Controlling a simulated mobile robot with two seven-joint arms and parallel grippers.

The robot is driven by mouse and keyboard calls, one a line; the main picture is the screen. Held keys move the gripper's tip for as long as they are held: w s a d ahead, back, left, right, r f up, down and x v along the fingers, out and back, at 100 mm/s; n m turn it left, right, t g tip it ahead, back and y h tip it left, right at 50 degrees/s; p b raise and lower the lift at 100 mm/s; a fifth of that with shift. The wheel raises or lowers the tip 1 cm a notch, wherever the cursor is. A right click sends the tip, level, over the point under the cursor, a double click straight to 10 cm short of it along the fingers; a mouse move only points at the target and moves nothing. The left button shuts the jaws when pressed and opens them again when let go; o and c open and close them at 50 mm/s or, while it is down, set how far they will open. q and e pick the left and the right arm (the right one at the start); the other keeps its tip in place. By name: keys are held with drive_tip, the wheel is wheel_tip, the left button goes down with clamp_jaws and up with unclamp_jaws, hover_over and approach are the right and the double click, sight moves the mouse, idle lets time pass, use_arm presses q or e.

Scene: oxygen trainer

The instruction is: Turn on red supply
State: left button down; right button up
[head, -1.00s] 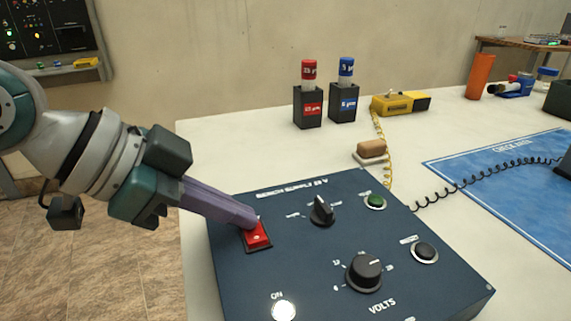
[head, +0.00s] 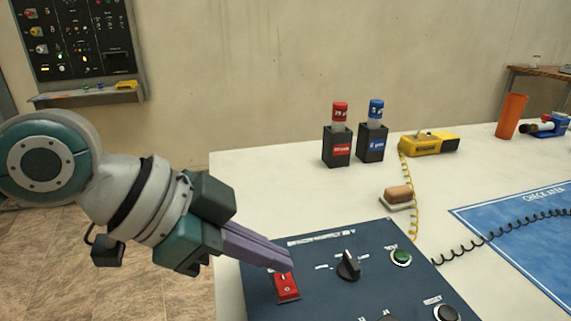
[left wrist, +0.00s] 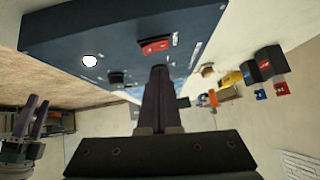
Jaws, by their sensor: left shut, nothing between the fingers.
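The red rocker switch (head: 287,287) sits in a dark frame on the sloping top of the dark blue bench supply (head: 320,293). In the left wrist view the red switch (left wrist: 155,47) lies just beyond my fingertips, with a small gap. My left gripper (head: 288,267) is shut and empty, its purple fingertips close to the switch's far edge. It also shows in the left wrist view (left wrist: 160,70). A round white lamp (left wrist: 89,60) on the panel glows there. My right gripper (left wrist: 32,117) hangs away from the panel, its fingers apart.
The panel also has a black selector knob (head: 348,266), a green button (head: 401,257) and a black button (head: 446,314). Behind stand red-capped (head: 340,112) and blue-capped (head: 375,112) holders, a yellow device (head: 428,144) with a coiled cord and a brown-topped block (head: 398,194).

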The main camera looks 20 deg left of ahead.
use_arm(q)
drive_tip(key=r, duration=0.1)
drive_tip(key=r+p, duration=0.1)
drive_tip(key=shift+a+r, duration=0.2)
drive_tip(key=shift+r, duration=0.15)
drive_tip(key=w+a+v, duration=0.1)
drive_tip(key=v, duration=0.7)
drive_tip(key=shift+s+a, duration=0.2)
drive_tip(key=shift+a, duration=0.15)
use_arm(e)
drive_tip(key=r, duration=0.2)
drive_tip(key=shift+a+r, duration=0.25)
drive_tip(key=shift+r, duration=0.1)
